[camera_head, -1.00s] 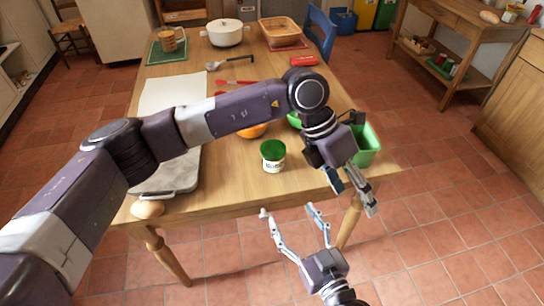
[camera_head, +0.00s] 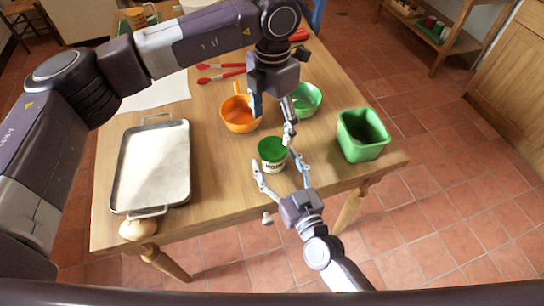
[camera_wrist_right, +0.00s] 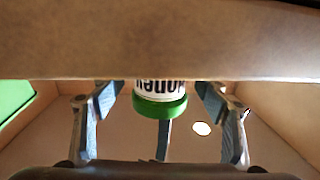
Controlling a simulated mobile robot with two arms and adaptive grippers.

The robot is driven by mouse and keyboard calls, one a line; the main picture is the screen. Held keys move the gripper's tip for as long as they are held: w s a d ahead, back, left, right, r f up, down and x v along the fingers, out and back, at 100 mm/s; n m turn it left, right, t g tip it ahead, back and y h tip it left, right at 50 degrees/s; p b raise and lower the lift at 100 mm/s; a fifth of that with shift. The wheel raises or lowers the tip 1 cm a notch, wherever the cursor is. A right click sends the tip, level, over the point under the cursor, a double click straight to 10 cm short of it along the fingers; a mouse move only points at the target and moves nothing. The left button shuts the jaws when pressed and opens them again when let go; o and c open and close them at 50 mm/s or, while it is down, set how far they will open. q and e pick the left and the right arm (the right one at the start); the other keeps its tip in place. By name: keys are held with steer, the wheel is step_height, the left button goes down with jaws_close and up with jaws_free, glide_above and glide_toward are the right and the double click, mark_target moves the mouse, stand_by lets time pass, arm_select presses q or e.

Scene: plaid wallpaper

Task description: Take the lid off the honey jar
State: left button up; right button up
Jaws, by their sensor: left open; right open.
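The honey jar (camera_head: 272,168) stands upright near the front edge of the table, with its green lid (camera_head: 272,147) on. In the right wrist view the jar (camera_wrist_right: 160,88) appears upside down, with the lid (camera_wrist_right: 160,108) below the label. My right gripper (camera_head: 279,167) is open at the front of the jar. Its fingers reach toward either side of it; I cannot tell whether they touch. My left gripper (camera_head: 274,119) is open and points down, just behind and above the lid. One of its fingers comes close to the lid's right side.
An orange bowl (camera_head: 239,121) and a green bowl (camera_head: 304,101) stand behind the jar. A green bin (camera_head: 362,145) stands to the right. A metal tray (camera_head: 153,168) lies at left, with a brown onion-like item (camera_head: 138,230) before it. Red utensils (camera_head: 220,79) lie farther back.

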arm_select(q)
steer(key=shift+w, duration=0.1)
arm_select(e)
steer(key=shift+w+a+f, duration=0.1)
steer(key=shift+w+a, duration=0.2)
steer(key=shift+w, duration=0.35)
steer(key=shift+w+a, duration=0.15)
steer(key=shift+w, duration=0.2)
